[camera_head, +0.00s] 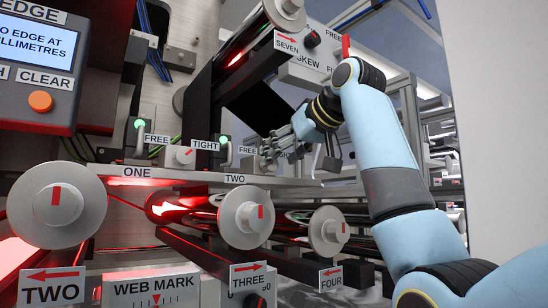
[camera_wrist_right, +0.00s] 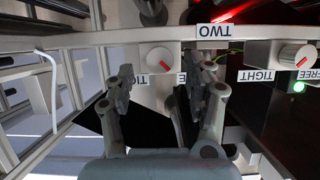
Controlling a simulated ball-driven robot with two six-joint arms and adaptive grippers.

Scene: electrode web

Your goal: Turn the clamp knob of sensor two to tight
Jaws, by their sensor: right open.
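In the right wrist view, which is upside down, the clamp knob of sensor two (camera_wrist_right: 160,57) is a pale round knob with a red mark. The mark slants toward the lower right, the side of the partly hidden FREE label (camera_wrist_right: 182,78). The TIGHT label (camera_wrist_right: 140,80) is at the left, partly covered by a finger. The TWO label (camera_wrist_right: 213,31) is on the rail. My right gripper (camera_wrist_right: 159,82) is open, its fingers either side of the knob's line; contact is not visible. In the head view my right gripper (camera_head: 272,150) hides this knob. My left gripper is not in view.
Sensor one's knob (camera_head: 186,156) sits left on the same rail, above the ONE label (camera_head: 137,172). Large rollers (camera_head: 246,217) lie below. The skew knob (camera_head: 312,39) is above. A control panel (camera_head: 40,62) stands at the left.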

